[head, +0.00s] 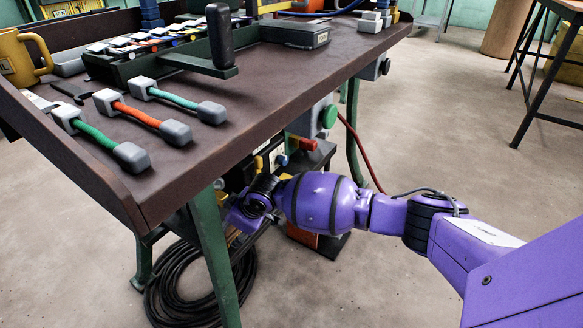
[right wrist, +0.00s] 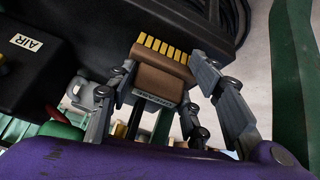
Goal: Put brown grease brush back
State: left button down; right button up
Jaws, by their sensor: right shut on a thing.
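The brown grease brush (right wrist: 163,80) has a brown block body, a row of yellow bristles at its far end and a small pale label. In the right wrist view it sits between the grey fingers of my right gripper (right wrist: 162,64), which is shut on it. In the head view my right gripper (head: 252,206) is low, beside and under the workbench's right edge, near the green leg. The brush cannot be made out clearly there. My left gripper is not in view.
The brown workbench (head: 290,85) carries hammer-like tools with green, orange (head: 138,115) and teal handles. A green push button (head: 328,116) and a red cable (head: 362,150) are near my right arm. A black hose coil (head: 185,290) lies below. A black box labelled AIR (right wrist: 30,70) is at left in the wrist view.

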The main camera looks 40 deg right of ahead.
jog(key=shift+w+r, duration=0.15)
jog(key=shift+r, duration=0.1)
jog(key=o, duration=0.6)
jog(key=shift+f, duration=0.2)
jog(key=o, duration=0.4)
jog(key=shift+r, duration=0.2)
pick_arm(q)
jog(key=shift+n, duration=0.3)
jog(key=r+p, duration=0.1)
jog(key=p, duration=0.1)
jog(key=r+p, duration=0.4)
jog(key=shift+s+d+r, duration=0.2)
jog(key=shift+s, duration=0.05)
pick_arm(e)
jog(key=v, duration=1.2)
jog(key=shift+f, duration=0.1)
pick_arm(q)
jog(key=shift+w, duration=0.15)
